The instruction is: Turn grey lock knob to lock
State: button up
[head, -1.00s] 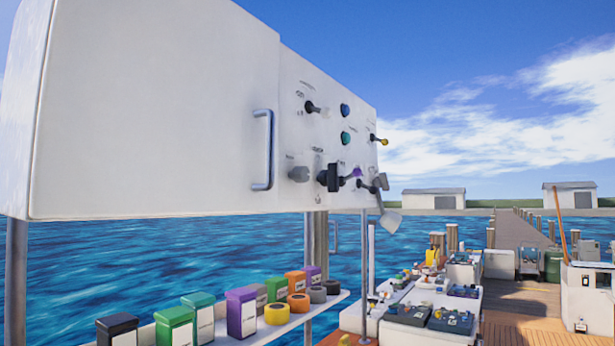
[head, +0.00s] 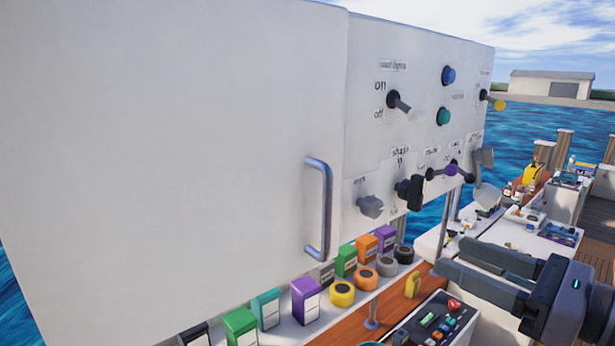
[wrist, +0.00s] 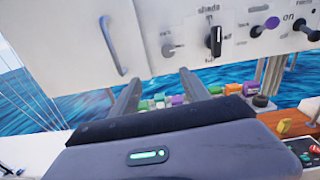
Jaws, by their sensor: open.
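The grey knob (head: 370,206) sits low on the white panel (head: 430,100), just right of the hatch door's handle. It also shows in the wrist view (wrist: 172,50), near the right fingertip; its label is too blurred to read. My gripper (head: 450,257) is open and empty, below and to the right of the knob in the head view. In the wrist view its two fingers (wrist: 145,48) reach up toward the panel, with the door handle behind them. The gripper appears apart from the knob.
A black rotary knob (head: 410,193) is close right of the grey knob. Purple-tipped (head: 451,170) and yellow-tipped (head: 499,104) levers stick out. The blue-grey door handle (head: 318,208) projects on the left. A shelf of coloured boxes and tape rolls (head: 342,293) lies below.

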send_near(378, 210)
jog(key=shift+m, duration=0.3)
jog(key=p+x, duration=0.1)
jog(key=x, duration=0.2)
jog(key=p+x, duration=0.1)
jog(key=x, duration=0.1)
jog(key=shift+s+a+r+p, duration=0.15)
jog(key=shift+s+a+p, duration=0.15)
jog(key=shift+p, duration=0.05)
jog(key=x, duration=0.3)
jog(key=d+p+x, duration=0.1)
jog(key=x, duration=0.1)
jog(key=shift+w, duration=0.3)
jog(key=shift+w+a, duration=0.15)
jog(key=shift+a, duration=0.25)
jog(key=shift+d, duration=0.1)
jog(key=shift+c, duration=0.6)
grip_shut()
